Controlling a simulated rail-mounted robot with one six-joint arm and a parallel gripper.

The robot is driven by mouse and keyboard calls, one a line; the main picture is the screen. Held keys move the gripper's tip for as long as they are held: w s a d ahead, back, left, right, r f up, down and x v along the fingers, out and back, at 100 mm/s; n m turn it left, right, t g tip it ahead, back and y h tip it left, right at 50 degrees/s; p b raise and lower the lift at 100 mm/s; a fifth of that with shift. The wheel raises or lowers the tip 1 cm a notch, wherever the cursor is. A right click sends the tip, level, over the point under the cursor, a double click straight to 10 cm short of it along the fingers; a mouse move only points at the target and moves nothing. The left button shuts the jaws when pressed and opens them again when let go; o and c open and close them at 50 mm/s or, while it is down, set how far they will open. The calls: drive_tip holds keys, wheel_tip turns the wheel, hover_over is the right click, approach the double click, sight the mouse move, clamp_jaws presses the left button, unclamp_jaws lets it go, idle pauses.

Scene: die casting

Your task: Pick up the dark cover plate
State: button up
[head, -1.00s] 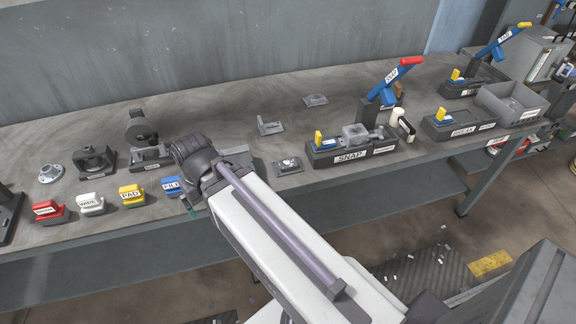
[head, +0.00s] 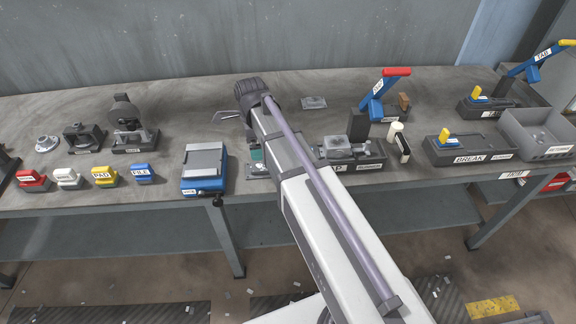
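A small dark plate (head: 256,172) with light marks lies near the front edge of the bench, right of the blue vise (head: 204,168); my arm covers most of it. It looks like the dark cover plate, but I cannot be sure. A grey flat plate (head: 313,102) lies farther back, and a thin angled bracket (head: 226,116) lies left of my wrist. My gripper is mostly hidden behind my arm. A teal part (head: 256,155), apparently at its end, shows just above the small plate. I cannot tell its opening or whether it touches.
A fixture (head: 352,150) with a grey casting stands right of my arm, by a blue lever press (head: 378,100) with a red handle. Farther right are the BREAK fixture (head: 468,148) and a grey bin (head: 540,138). Coloured blocks (head: 104,177) line the front left.

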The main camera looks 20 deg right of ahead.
sight(256, 167)
drive_tip(key=shift+m, duration=0.3)
drive_tip(key=f+b, duration=0.7)
drive_tip(key=a+f+b, duration=0.1)
drive_tip(key=f+b, duration=0.3)
drive_tip(key=shift+w+f, duration=0.1)
drive_tip(key=shift+f, duration=0.05)
drive_tip(key=shift+r, duration=0.25)
drive_tip(key=c, duration=1.3)
wheel_tip(256, 167, up, 10)
drive_tip(key=p, duration=1)
drive_tip(key=shift+r, duration=0.1)
